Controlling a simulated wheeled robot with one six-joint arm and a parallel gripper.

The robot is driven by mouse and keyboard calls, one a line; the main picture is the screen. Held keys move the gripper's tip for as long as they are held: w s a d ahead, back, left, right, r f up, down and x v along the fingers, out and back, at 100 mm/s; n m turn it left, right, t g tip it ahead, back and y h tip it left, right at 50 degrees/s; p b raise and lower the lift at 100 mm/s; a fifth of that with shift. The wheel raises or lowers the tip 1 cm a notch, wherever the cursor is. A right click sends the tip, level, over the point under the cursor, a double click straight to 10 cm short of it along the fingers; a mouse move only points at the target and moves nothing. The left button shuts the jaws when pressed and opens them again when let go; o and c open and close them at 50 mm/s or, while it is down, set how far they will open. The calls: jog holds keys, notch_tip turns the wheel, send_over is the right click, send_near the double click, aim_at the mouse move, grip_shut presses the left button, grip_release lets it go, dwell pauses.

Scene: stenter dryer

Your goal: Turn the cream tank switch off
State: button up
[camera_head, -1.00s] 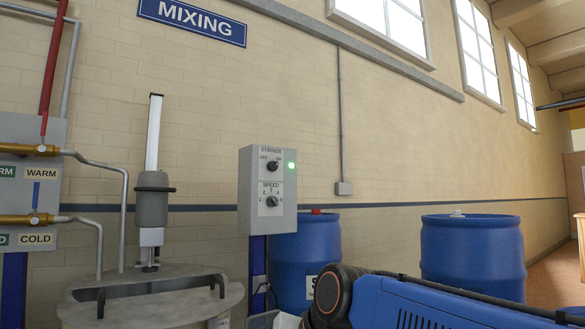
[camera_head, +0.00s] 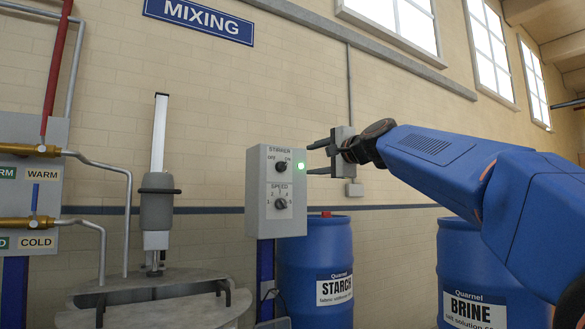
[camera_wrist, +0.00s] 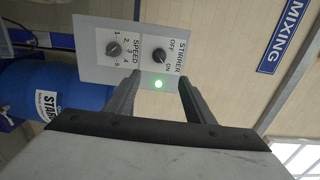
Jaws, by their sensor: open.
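The cream tank (camera_head: 150,315) stands at the lower left with its lid and stirrer motor (camera_head: 156,207). A grey control box (camera_head: 255,200) stands right of it. Its upper black knob (camera_head: 281,166) is the STIRRER switch, marked OFF and ON; in the wrist view the switch knob (camera_wrist: 159,56) seems to point towards ON. The green lamp (camera_head: 301,166) beside it is lit. My gripper (camera_head: 312,159) is open and empty, right of the box, its fingers pointing at it. In the wrist view my gripper (camera_wrist: 158,80) has its fingers spread around the lamp's side of the panel, apart from the knob.
The SPEED knob (camera_head: 281,203) sits just below the switch. Blue STARCH (camera_head: 315,260) and BRINE (camera_head: 470,240) drums stand below and right. Pipes and valves (camera_head: 35,220) are at the left.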

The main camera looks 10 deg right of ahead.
aim_at(284, 166)
jog(key=x, duration=1.7)
jog(key=shift+s+f, duration=0.1)
jog(key=shift+f, duration=0.05)
jog(key=c, duration=1.1)
